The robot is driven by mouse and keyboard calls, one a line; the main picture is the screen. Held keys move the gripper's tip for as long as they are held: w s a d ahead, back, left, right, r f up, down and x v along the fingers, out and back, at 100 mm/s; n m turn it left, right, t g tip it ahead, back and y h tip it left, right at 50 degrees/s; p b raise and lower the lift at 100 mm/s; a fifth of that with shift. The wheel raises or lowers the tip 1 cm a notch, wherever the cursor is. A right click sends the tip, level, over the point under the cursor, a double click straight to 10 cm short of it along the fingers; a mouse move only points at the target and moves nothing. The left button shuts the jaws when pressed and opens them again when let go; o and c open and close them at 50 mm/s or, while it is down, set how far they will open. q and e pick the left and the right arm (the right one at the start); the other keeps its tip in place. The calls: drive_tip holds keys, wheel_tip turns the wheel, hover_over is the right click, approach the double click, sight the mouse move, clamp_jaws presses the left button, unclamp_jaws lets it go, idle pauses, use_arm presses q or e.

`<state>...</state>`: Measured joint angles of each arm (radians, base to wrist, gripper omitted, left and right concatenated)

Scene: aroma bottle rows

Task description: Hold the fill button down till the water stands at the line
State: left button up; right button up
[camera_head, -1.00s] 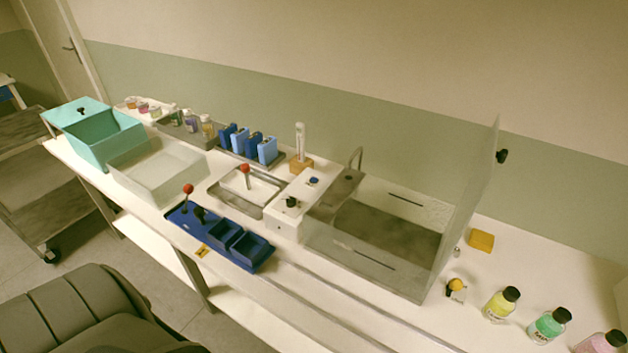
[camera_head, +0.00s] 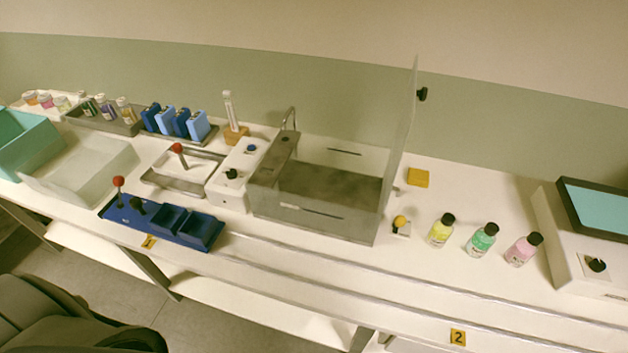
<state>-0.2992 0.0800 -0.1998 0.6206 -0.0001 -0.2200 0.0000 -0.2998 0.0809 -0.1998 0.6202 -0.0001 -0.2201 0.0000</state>
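A white control box (camera_head: 233,178) stands left of a clear-walled tank (camera_head: 355,232). It has a blue button (camera_head: 251,147) on top towards the back and a black knob (camera_head: 232,174) towards the front. I cannot read which one is the fill button. A thin curved tap (camera_head: 290,118) rises at the tank's back left. Dark line marks show on the tank's back wall (camera_head: 344,152) and front wall (camera_head: 320,213). The tank floor looks dark; I cannot tell any water level. Neither of my grippers is in view.
A tall clear panel (camera_head: 402,140) stands at the tank's right. Yellow (camera_head: 440,231), green (camera_head: 481,240) and pink (camera_head: 523,249) bottles stand further right. A blue tray (camera_head: 150,227) with a red-knobbed lever (camera_head: 118,184) lies at front left. A chair stands below left.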

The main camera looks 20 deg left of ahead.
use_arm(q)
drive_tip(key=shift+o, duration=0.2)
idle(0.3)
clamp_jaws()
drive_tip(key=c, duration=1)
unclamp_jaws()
